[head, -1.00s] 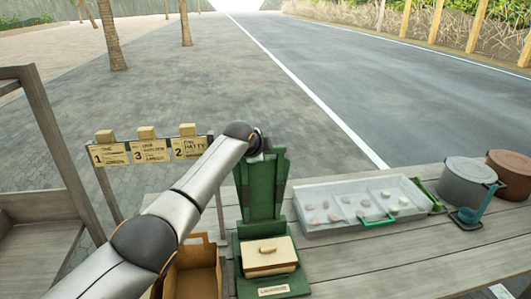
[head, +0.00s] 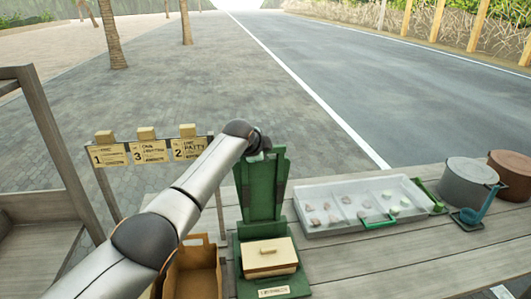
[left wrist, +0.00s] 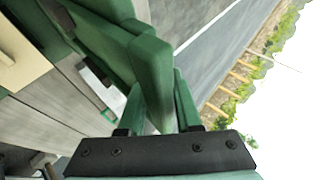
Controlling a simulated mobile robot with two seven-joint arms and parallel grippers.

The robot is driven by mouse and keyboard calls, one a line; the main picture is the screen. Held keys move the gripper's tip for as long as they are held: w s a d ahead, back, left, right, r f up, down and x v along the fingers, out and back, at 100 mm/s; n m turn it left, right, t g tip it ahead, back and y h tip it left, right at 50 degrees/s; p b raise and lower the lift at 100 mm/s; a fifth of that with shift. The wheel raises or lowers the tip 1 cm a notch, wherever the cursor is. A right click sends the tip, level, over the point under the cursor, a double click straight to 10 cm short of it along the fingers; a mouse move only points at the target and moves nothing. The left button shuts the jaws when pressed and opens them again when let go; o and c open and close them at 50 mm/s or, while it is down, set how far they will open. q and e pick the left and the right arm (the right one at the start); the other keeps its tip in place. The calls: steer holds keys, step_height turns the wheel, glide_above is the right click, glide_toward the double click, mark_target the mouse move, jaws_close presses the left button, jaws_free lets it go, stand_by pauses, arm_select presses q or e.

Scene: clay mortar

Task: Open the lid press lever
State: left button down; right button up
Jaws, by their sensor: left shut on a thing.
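The green press (head: 265,220) stands on the wooden table with its lid part raised upright at the back. A cream block with a small handle (head: 270,252) sits on its base. My left gripper (left wrist: 157,105) is shut on the green press lever (left wrist: 152,70) in the left wrist view, with one finger on each side of the bar. In the head view my left arm reaches the top of the upright part, and its own wrist mostly hides the fingers and the lever end. My right gripper is not in view.
A clear compartment tray (head: 340,226) with small pieces and a green-handled tool lies right of the press. A grey pot (head: 467,183), a brown pot (head: 508,172) and a blue ladle (head: 478,208) stand further right. A brown box (head: 193,282) is left of the press.

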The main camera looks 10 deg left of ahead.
arm_select(q)
steer(key=shift+a+f, duration=0.15)
steer(key=shift+f, duration=0.4)
steer(key=c, duration=0.8)
jaws_free()
steer(key=shift+w, duration=0.1)
steer(key=shift+r, duration=0.1)
steer(key=shift+r, duration=0.1)
steer(key=shift+s+r, duration=0.45)
steer(key=shift+r, duration=0.1)
steer(key=b+v, duration=0.1)
steer(key=v, duration=1)
steer(key=shift+a, duration=0.1)
steer(key=shift+s+f, duration=0.1)
